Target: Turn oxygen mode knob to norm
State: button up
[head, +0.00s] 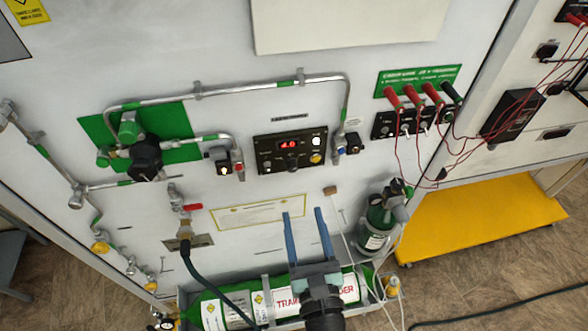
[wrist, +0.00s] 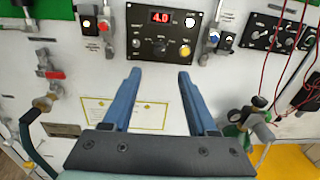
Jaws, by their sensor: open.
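A black control panel (head: 265,143) with a red display reading 4.0 is on the white wall board, and it also shows at the top of the wrist view (wrist: 145,32). A dark knob (wrist: 158,46) sits below the display, also visible in the head view (head: 291,163). Its labels are too small to read, so I cannot tell its setting or whether it is the oxygen mode knob. My gripper (head: 303,212) is open and empty, its two blue fingers pointing up toward the panel. In the wrist view the fingertips (wrist: 158,74) are below the knob, apart from it.
A white lamp (wrist: 190,21) and yellow button (wrist: 184,51) are right of the knob. Metal pipes (head: 240,90) frame the panel. Red leads (head: 450,150) hang at right. A green cylinder (head: 270,303) lies below, and a small bottle (head: 378,222) stands right of my gripper.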

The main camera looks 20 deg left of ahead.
aim_at(292, 170)
jog(key=p+x, duration=0.2)
jog(key=x, duration=0.8)
jog(key=shift+w+a, duration=0.15)
jog(key=shift+w, duration=0.1)
grip_shut()
